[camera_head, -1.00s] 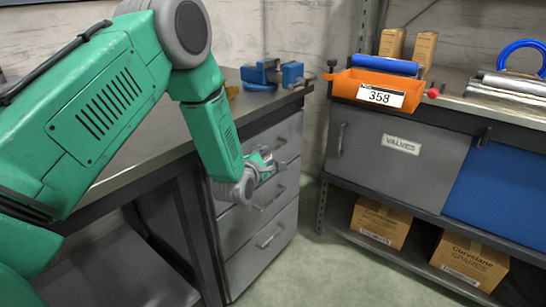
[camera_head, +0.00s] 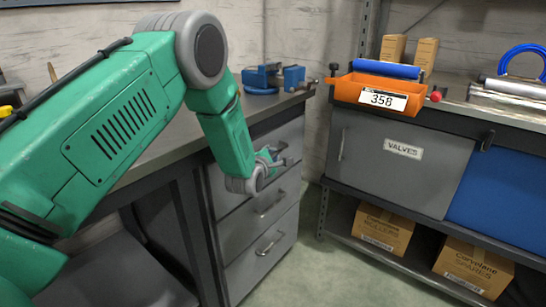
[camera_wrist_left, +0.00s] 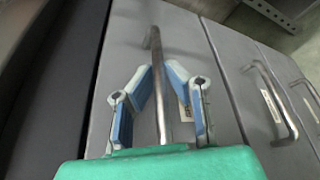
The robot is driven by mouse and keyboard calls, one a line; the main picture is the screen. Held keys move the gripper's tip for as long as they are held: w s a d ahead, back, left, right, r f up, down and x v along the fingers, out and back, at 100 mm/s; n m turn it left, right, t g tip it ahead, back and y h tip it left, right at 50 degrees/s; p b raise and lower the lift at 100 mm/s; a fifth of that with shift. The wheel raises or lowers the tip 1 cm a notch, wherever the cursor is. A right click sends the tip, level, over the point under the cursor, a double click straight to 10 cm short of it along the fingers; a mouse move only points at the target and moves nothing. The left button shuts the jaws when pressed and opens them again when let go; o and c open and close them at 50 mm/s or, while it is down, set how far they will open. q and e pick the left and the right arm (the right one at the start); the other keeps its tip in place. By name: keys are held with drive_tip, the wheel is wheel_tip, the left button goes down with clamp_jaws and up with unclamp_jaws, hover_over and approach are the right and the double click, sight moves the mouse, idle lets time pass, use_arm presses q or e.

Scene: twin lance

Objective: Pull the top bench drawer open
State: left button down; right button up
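The grey drawer unit is under the bench, its top drawer (camera_head: 284,137) looking flush with the drawers below. My left gripper (camera_head: 274,158) is in front of the top drawer, at its handle. In the left wrist view, the blue-padded fingers of my left gripper (camera_wrist_left: 160,70) stand on either side of the metal bar handle (camera_wrist_left: 157,50). The fingers look open, with small gaps to the bar. The bar's near end is hidden by the green gripper body. My right gripper is not in view.
Two lower drawers with bar handles (camera_head: 271,245) lie below. A blue vise (camera_head: 262,78) stands on the bench corner. To the right are an orange bin (camera_head: 350,88), a grey VALVES cabinet door (camera_head: 375,165) and cardboard boxes (camera_head: 380,226). The floor between is clear.

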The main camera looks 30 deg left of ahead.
use_arm(q)
drive_tip(key=shift+f, duration=0.15)
drive_tip(key=s+d+p, duration=0.1)
drive_tip(key=s+d, duration=0.2)
drive_tip(key=d, duration=2.9)
drive_tip(key=shift+d+f, duration=0.15)
drive_tip(key=shift+d, duration=0.25)
drive_tip(key=c, duration=1.6)
unclamp_jaws()
drive_tip(key=shift+w, duration=0.15)
drive_tip(key=shift+r, duration=0.2)
drive_tip(key=v, duration=1.2)
